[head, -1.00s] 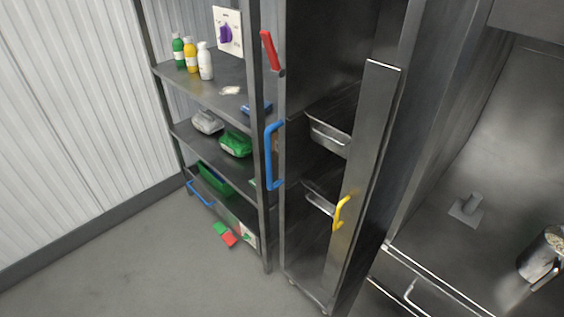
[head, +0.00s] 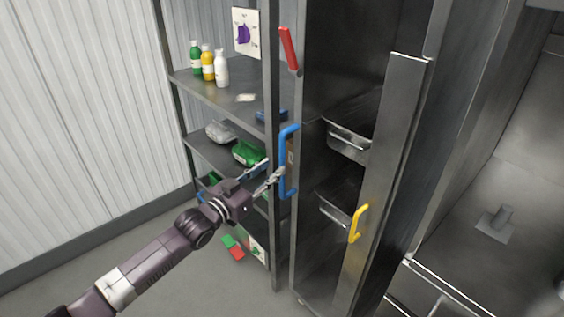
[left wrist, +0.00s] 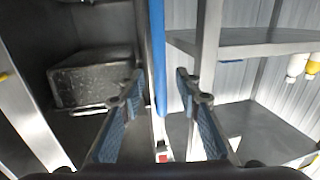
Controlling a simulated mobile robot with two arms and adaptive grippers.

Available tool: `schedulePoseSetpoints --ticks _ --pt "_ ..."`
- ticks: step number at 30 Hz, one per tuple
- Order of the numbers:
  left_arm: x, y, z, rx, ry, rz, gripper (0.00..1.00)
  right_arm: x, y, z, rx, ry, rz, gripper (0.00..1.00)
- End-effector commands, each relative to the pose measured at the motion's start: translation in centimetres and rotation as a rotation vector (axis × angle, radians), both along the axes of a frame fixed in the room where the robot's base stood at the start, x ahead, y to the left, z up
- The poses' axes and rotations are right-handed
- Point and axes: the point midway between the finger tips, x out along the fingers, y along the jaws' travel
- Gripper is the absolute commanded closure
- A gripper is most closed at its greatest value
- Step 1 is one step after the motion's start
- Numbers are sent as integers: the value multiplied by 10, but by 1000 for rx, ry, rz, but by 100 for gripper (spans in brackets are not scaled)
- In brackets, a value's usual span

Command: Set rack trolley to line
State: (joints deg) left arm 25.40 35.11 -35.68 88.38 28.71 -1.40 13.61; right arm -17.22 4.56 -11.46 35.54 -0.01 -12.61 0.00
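The rack trolley (head: 310,230) is a tall, dark metal unit with pans on its inner shelves. A blue vertical handle (head: 284,160) is on its left edge, a red lever (head: 288,48) is above it, and a yellow handle (head: 357,222) is on the strip at its right. My left gripper (head: 272,171) is open at the blue handle. In the left wrist view the blue handle (left wrist: 157,50) runs between the spread fingers of the left gripper (left wrist: 160,76); I cannot tell whether they touch it. My right gripper is out of view.
A metal shelf unit (head: 215,85) stands close at the left with several bottles and packs. Red and green pieces (head: 236,253) are low beside it. A steel counter (head: 465,262) is at the right. The floor (head: 185,285) at the front left is bare.

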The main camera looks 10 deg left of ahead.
Motion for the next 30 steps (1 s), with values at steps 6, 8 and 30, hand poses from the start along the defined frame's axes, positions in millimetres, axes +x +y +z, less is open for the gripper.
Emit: schedulePoseSetpoints --ticks 6,8,30 --pt "31 -15 2 0 -1 1 69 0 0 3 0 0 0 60" --pt "37 -19 1 0 -1 1 69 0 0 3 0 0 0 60" --pt "53 -26 0 1 0 1 90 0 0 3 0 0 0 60"
